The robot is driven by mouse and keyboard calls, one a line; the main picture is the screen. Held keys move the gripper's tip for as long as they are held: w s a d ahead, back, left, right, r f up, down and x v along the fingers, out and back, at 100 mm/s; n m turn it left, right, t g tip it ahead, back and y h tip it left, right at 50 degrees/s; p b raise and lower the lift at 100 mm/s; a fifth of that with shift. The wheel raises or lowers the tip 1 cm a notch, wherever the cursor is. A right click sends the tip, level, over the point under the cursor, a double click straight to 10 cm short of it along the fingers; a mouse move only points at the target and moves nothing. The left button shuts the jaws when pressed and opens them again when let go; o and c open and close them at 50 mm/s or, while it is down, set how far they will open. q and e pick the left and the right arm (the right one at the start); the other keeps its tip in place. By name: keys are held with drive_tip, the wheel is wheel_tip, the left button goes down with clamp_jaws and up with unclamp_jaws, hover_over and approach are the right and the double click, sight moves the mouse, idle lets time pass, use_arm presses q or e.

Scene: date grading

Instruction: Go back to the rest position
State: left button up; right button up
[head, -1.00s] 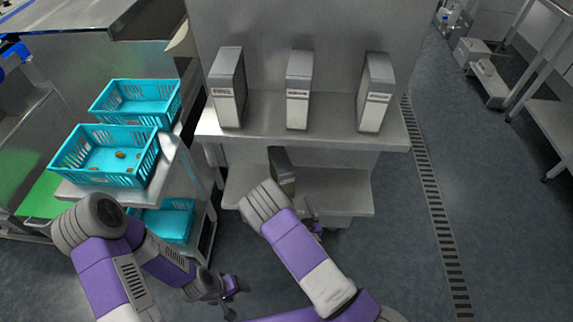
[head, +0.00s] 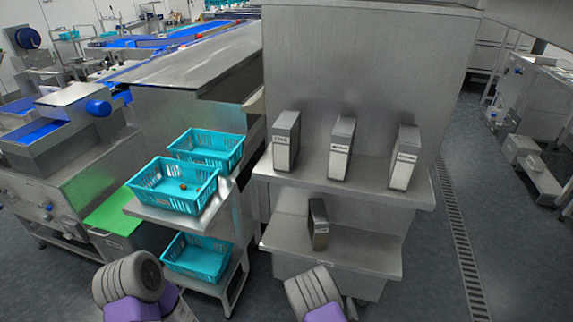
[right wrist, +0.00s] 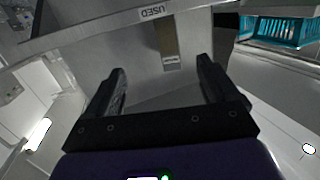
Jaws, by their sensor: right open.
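My right gripper (right wrist: 160,88) is open and empty in the right wrist view, its two black fingers apart. In the head view only the purple and grey upper parts of my two arms show at the bottom edge. Both grippers are out of the head view, and my left gripper shows in no view now.
A metal shelf unit (head: 345,190) holds three upright boxes on its upper shelf and one box (head: 319,224) on its lower shelf. A cart on the left carries turquoise crates (head: 165,203), one with a few dates. Open floor (head: 440,270) lies to the right.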

drive_tip(key=s+d+f+m+g+h, duration=0.15)
drive_tip(key=s+f+m+g, duration=0.3)
drive_tip(key=f+g, duration=0.6)
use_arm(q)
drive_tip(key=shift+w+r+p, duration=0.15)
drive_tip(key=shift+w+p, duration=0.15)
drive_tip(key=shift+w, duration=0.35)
use_arm(e)
drive_tip(key=s+a+n+g+y, duration=0.1)
drive_tip(key=s+a+g+y, duration=0.4)
drive_tip(key=s, duration=0.6)
drive_tip(key=shift+s+a+n+g, duration=0.35)
drive_tip(key=shift+s+a+g, duration=0.1)
drive_tip(key=shift+a, duration=0.15)
